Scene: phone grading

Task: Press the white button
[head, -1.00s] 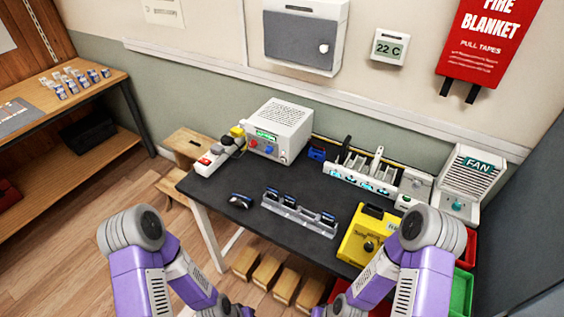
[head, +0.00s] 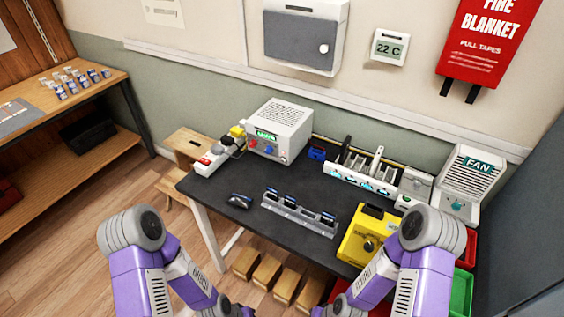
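I cannot make out a white button for certain. A white instrument box (head: 290,118) with a small green display and red and blue knobs stands at the back left of the dark table (head: 235,178). A small white box (head: 408,201) with a greenish spot sits at the right, beside the fan unit. My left gripper (head: 232,311) shows only as a dark part at the bottom edge, in front of the table. My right gripper (head: 322,312) is also mostly cut off there. Their fingers are too hidden to read.
A yellow box (head: 353,246), a white fan unit (head: 469,182) and a white slotted rack (head: 352,181) stand to the right.

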